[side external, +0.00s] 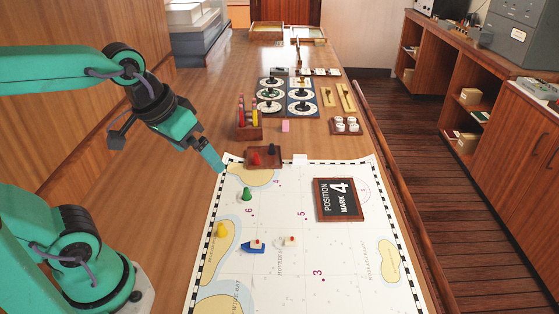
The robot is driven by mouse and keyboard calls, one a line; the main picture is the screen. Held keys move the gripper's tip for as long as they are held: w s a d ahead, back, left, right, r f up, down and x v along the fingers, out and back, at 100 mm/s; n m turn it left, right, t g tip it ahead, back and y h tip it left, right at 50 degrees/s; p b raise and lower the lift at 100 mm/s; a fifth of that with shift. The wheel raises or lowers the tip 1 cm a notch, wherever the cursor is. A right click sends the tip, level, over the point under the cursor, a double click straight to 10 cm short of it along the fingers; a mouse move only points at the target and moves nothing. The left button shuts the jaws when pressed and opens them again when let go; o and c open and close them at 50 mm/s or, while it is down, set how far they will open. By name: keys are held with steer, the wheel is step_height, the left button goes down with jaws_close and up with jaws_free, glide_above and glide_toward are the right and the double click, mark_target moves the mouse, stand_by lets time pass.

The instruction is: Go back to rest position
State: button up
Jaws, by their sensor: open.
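My gripper (213,160) is at the end of my teal and black arm, on the left of the side external view. It hangs in the air, tilted down to the right, near the chart's upper left corner. It is open, with nothing seen between its fingers. The far finger is hard to make out. The gripper appears apart from every object on the chart.
The white chart (345,275) bears a green piece (246,195), a yellow piece (221,230), a blue and white boat (252,246), a whitish boat (288,242) and a "Position Mark 4" board (338,199). A brown tray (278,162) and a peg rack (249,132) stand beyond.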

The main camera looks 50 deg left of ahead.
steer(key=w+d+f+n+g, duration=0.2)
steer(key=w+d+f+n, duration=0.1)
steer(key=w+d, duration=0.3)
steer(key=w+d+f+n+g, duration=0.2)
steer(key=w+d+f+n, duration=0.2)
steer(key=w+d, duration=0.2)
steer(key=shift+w+d+n+g, duration=0.2)
steer(key=shift+w+n+g, duration=0.1)
steer(key=shift+w+g, duration=0.15)
steer(key=shift+f, duration=0.2)
steer(key=shift+f, duration=4.85)
step_height(320, 180, up, 10)
steer(key=shift+a+r, duration=0.15)
